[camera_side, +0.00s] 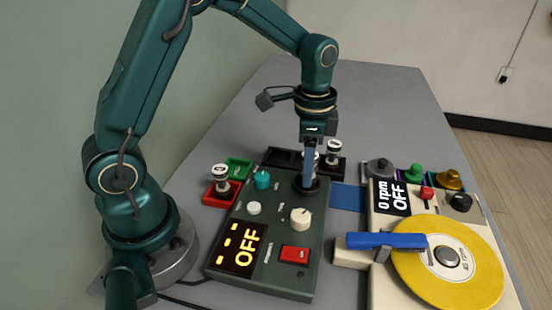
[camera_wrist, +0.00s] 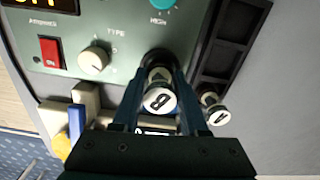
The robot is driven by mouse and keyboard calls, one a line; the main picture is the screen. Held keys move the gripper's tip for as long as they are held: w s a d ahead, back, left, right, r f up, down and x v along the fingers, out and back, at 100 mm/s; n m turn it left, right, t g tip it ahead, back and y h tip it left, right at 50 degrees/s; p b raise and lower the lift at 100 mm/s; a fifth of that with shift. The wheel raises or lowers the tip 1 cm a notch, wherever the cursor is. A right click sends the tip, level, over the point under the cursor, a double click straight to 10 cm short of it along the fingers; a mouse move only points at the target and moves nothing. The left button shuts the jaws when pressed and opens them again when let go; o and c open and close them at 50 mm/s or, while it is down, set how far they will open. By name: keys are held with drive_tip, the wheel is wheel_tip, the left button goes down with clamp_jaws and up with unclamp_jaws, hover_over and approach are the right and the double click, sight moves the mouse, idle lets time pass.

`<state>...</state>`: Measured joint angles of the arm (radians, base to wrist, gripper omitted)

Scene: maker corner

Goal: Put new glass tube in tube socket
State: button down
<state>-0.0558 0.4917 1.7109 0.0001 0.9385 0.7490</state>
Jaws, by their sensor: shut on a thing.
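My gripper (camera_side: 308,174) points down over the tester's tube socket (camera_side: 306,188), a dark round ring on the green tester (camera_side: 277,222). In the wrist view its fingers (camera_wrist: 159,85) are shut on a glass tube (camera_wrist: 160,98) with an "8" on its pale cap. The tube's lower end is at the socket (camera_wrist: 158,57); the fingers and cap hide how deep it sits. A second capped tube (camera_side: 333,153) stands in the black tray (camera_side: 283,157), also in the wrist view (camera_wrist: 213,108). A third tube (camera_side: 221,179) stands in the red tray (camera_side: 214,199).
The green tray (camera_side: 237,168) looks empty. The tester display (camera_side: 239,248) reads OFF; its red switch (camera_side: 295,254) is at the front. A turntable with a yellow record (camera_side: 425,272) and blue arm (camera_side: 385,240) stands at right, reading "0 rpm OFF". The table behind is clear.

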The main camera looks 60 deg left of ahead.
drive_tip(key=shift+f, duration=0.5)
idle(0.4)
drive_tip(key=shift+c, duration=1.8)
unclamp_jaws()
drive_tip(key=shift+r, duration=0.1)
drive_tip(key=shift+r, duration=3.4)
